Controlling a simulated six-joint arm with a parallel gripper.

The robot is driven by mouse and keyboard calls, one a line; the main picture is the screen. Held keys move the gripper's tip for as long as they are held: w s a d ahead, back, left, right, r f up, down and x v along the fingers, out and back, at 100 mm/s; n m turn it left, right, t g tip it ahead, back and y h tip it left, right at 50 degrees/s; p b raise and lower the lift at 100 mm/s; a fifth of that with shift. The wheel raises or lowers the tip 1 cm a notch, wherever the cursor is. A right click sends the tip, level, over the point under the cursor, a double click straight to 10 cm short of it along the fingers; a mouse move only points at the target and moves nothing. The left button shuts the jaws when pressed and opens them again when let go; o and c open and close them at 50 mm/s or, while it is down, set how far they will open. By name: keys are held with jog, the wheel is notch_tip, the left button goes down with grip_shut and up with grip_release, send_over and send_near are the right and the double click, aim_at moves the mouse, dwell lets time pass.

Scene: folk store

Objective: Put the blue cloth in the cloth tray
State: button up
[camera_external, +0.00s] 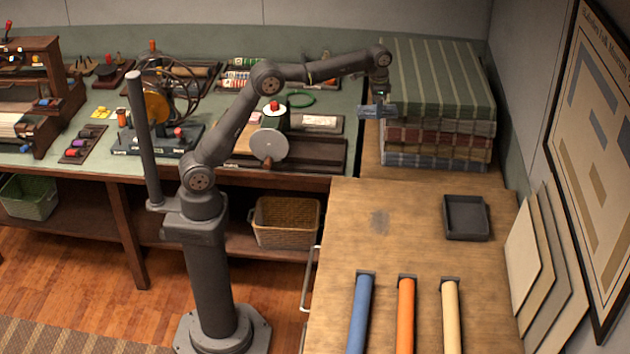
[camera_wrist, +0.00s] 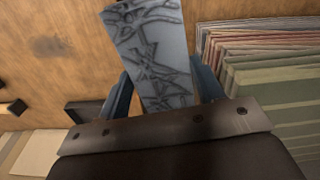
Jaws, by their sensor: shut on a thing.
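My gripper (camera_external: 379,97) is shut on a blue-grey cloth (camera_external: 377,112), beside the left side of the folded fabric stack. In the wrist view the cloth (camera_wrist: 148,50) is a flat piece with dark line patterns, between my two blue fingers (camera_wrist: 162,90). Its near end is hidden by my gripper body. A dark grey, shallow, square tray (camera_external: 466,217) lies empty on the wooden table to the right of and nearer than my gripper. In the wrist view a dark tray edge (camera_wrist: 82,113) shows at left, partly hidden by my gripper.
The fabric stack (camera_external: 438,80) stands close at my gripper's right. Blue (camera_external: 360,315), orange (camera_external: 405,315) and cream (camera_external: 451,315) rolls lie at the table's front. Pale panels (camera_external: 522,250) lean at right. The wooden table (camera_external: 410,200) is clear between stack and tray.

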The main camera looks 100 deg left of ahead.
jog(key=s+a+n, duration=0.9)
jog(key=s+a, duration=0.1)
jog(key=a, duration=0.3)
jog(key=s+a+n, duration=0.9)
jog(key=a, duration=0.5)
jog(key=s+a+n, duration=0.7)
jog(key=s+n, duration=0.1)
jog(key=s, duration=0.4)
jog(key=s+a+n, duration=0.6)
jog(key=s+n, duration=0.2)
jog(key=s, duration=0.5)
jog(key=f, duration=2.1)
jog(key=w+f, duration=0.1)
jog(key=f, duration=0.9)
jog(key=shift+f, duration=0.4)
jog(key=shift+f, duration=0.1)
jog(key=o, duration=1)
